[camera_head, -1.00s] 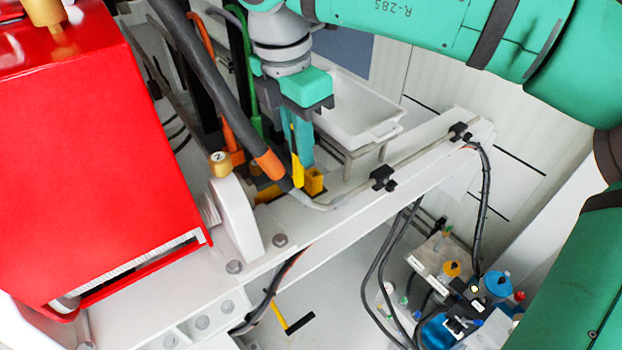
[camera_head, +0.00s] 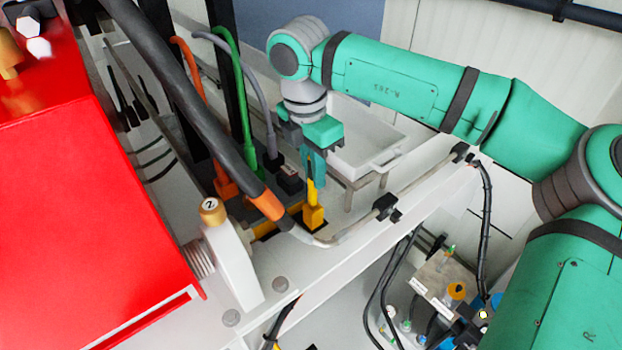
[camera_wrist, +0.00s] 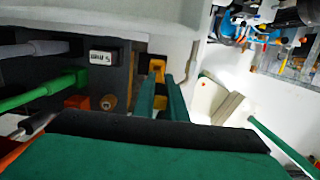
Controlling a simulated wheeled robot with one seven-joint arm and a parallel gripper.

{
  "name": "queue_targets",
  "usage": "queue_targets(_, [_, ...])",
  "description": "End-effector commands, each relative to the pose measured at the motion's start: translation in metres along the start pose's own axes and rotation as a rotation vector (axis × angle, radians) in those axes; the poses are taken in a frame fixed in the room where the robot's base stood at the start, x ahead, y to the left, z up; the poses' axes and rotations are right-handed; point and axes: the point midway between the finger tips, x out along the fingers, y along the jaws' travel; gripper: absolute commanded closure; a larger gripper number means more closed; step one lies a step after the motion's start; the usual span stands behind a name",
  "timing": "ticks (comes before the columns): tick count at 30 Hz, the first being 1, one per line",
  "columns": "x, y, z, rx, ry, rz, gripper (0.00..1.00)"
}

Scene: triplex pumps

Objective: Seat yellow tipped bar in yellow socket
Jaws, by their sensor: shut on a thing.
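The yellow tipped bar (camera_head: 312,189) stands upright between the fingers of my gripper (camera_head: 313,168), which is shut on it. Its lower end meets the top of the yellow socket (camera_head: 313,215) in the head view. I cannot tell how deep it sits in the socket. In the wrist view my teal gripper fingers (camera_wrist: 161,98) close around the bar, and yellow shows at and beyond their tips (camera_wrist: 157,70). The bar's upper part is hidden by my gripper.
A thick dark hose with an orange band (camera_head: 267,205) slants close by. A white tray (camera_head: 365,140) is behind, a red housing (camera_head: 90,200) at left, and a metal pipe (camera_head: 420,185) at right.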

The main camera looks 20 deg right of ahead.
Motion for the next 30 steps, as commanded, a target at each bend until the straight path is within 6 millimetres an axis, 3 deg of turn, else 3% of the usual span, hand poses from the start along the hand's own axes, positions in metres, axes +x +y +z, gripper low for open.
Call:
queue_targets(11, [0.040,-0.002,0.004,0.007,0.003,-0.003,1.00])
queue_targets(17, [0.044,-0.003,0.003,0.007,0.003,-0.007,1.00])
queue_targets(18, [0.045,-0.004,0.003,0.007,0.004,-0.008,0.83])
queue_targets(20, [0.045,-0.004,0.004,0.008,0.005,-0.008,0.70])
queue_targets(30, [0.040,-0.003,0.005,0.010,0.001,-0.002,0.70])
